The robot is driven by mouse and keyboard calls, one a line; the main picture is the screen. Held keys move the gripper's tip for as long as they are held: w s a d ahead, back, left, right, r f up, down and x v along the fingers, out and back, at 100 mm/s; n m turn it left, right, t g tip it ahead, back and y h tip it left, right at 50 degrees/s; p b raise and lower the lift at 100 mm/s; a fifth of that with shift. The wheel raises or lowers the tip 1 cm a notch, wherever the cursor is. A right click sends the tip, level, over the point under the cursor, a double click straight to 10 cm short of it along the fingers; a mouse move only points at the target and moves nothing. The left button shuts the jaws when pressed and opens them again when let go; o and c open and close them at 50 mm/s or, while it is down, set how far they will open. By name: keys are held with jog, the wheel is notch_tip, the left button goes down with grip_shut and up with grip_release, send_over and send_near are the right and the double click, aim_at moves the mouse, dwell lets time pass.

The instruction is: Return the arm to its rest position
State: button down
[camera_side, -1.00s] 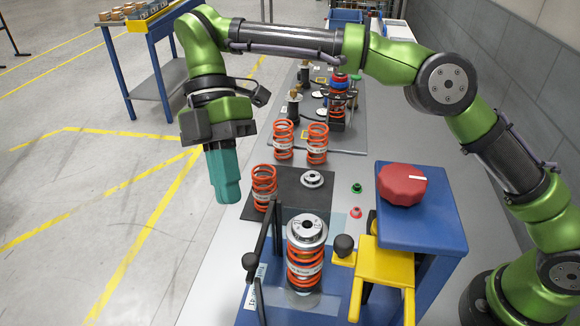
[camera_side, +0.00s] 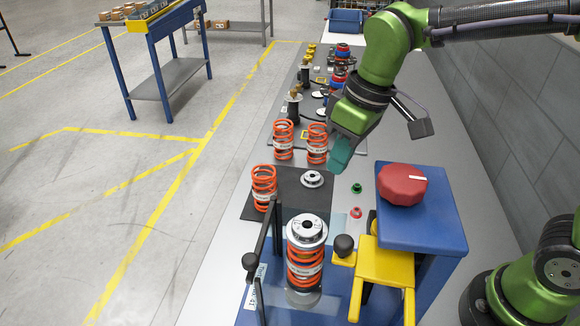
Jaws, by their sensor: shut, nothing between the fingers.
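My green arm reaches in from the right edge of the side view. My gripper (camera_side: 341,153) hangs over the bench, with its teal fingers pointing down and slightly left. The fingers are together and hold nothing. The gripper is beside the right one of two rear orange springs and behind the silver disc, apparently above the bench. Its exact height cannot be told.
A fixture with a spring assembly (camera_side: 306,258) stands at the front, beside a yellow clamp (camera_side: 384,272) and a blue box with a red knob (camera_side: 402,184). Orange springs (camera_side: 264,187) and a silver disc (camera_side: 312,179) stand on the bench. A grey wall (camera_side: 500,120) is at right.

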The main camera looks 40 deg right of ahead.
jog(key=s+d+r+m+t, duration=0.1)
jog(key=s+d+m+t, duration=0.4)
jog(key=d, duration=0.8)
jog(key=shift+s+d+r+m, duration=0.15)
jog(key=shift+s+r+m, duration=0.15)
jog(key=shift+s+m, duration=1.3)
